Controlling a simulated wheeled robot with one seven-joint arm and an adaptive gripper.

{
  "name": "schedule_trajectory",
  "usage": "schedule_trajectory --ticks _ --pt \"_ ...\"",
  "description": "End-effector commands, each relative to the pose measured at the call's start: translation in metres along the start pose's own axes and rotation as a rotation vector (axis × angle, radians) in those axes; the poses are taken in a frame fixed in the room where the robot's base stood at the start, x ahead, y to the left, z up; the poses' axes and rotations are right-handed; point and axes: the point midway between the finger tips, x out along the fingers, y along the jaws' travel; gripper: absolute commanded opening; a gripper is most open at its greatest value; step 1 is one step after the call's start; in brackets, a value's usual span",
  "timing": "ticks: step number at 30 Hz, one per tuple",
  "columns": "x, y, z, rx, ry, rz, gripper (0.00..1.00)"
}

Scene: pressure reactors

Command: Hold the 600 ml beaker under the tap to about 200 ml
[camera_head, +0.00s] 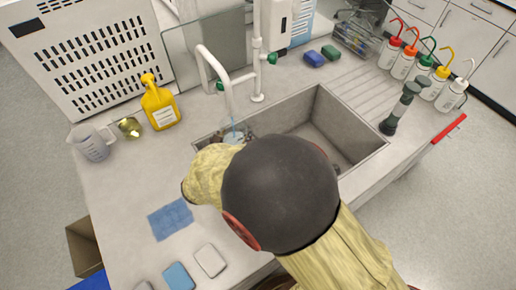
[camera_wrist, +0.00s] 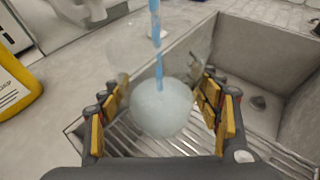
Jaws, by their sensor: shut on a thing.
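The clear glass beaker (camera_wrist: 162,112) is between the two yellow-padded fingers of my gripper (camera_wrist: 163,112) in the wrist view. My gripper is shut on it. A blue stream of water (camera_wrist: 157,50) falls into the beaker, and pale water shows inside it. The level against any scale cannot be read. In the head view the white tap (camera_head: 228,97) curves over the sink, and the beaker's top (camera_head: 234,136) shows just below its spout. My arm hides the rest of the beaker and my gripper there.
The grey sink (camera_head: 345,128) opens to the right of the beaker, with a slotted grate (camera_wrist: 130,146) below it. A yellow bottle (camera_head: 159,107) and a plastic jug (camera_head: 94,146) stand to the left.

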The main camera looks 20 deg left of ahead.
Motion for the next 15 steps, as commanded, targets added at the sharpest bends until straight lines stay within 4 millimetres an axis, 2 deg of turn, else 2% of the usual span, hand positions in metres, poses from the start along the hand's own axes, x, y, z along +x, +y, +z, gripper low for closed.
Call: schedule_trajectory --ticks 5,15 --pt "-0.002 -0.012 0.000 0.000 -0.001 -0.001 0.33" --pt "-0.015 -0.071 -0.005 0.002 -0.002 -0.001 0.33"
